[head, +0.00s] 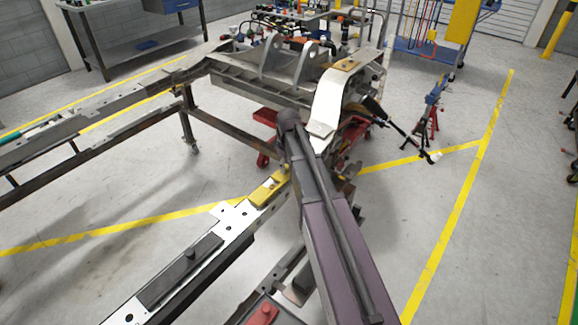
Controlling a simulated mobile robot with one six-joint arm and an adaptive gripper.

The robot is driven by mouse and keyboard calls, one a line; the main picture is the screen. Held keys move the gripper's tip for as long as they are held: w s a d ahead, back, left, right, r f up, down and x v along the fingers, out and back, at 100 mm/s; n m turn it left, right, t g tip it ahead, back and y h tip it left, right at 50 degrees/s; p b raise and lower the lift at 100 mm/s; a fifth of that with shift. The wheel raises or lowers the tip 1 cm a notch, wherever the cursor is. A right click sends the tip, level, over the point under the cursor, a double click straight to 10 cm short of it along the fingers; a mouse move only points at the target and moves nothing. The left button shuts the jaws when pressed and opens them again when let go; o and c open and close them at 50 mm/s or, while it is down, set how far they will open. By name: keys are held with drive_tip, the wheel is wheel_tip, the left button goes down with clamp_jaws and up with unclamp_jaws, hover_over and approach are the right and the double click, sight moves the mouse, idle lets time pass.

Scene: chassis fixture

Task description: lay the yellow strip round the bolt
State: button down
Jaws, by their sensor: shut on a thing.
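The yellow strip (268,189) shows at the far end of the near white chassis rail, just left of my arm. It has a small dark spot near its middle, too small to tell as a bolt or a hole. Its right end is close to my arm's outline. I cannot tell whether it rests on the rail or is held a little above it. My arm rises from the bottom right and covers the area right of the strip. My gripper is hidden behind it, so its hold cannot be seen. I cannot tell which bolt is the task's.
A dark strip with a knob (190,253) lies along the near rail (228,222). A red piece (262,314) is at the bottom edge. A tan strip (346,65) sits on the white curved chassis part (335,100). Open floor (450,260) lies to the right.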

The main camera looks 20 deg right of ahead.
drive_tip(key=shift+f+b, duration=0.3)
drive_tip(key=shift+f, duration=0.1)
drive_tip(key=shift+c, duration=1.5)
unclamp_jaws()
drive_tip(key=shift+r, duration=0.1)
wheel_tip(320, 180, up, 9)
drive_tip(key=p, duration=0.9)
drive_tip(key=shift+s, duration=0.1)
drive_tip(key=s+a+r+m+p, duration=0.1)
drive_tip(key=s+a+m, duration=0.1)
drive_tip(key=s, duration=0.7)
drive_tip(key=s+a+r+m+p, duration=0.1)
drive_tip(key=s+a+m, duration=0.2)
drive_tip(key=s, duration=0.7)
drive_tip(key=shift+s+r+m+p, duration=0.2)
drive_tip(key=shift+s+m+p, duration=0.1)
drive_tip(key=shift+m, duration=0.8)
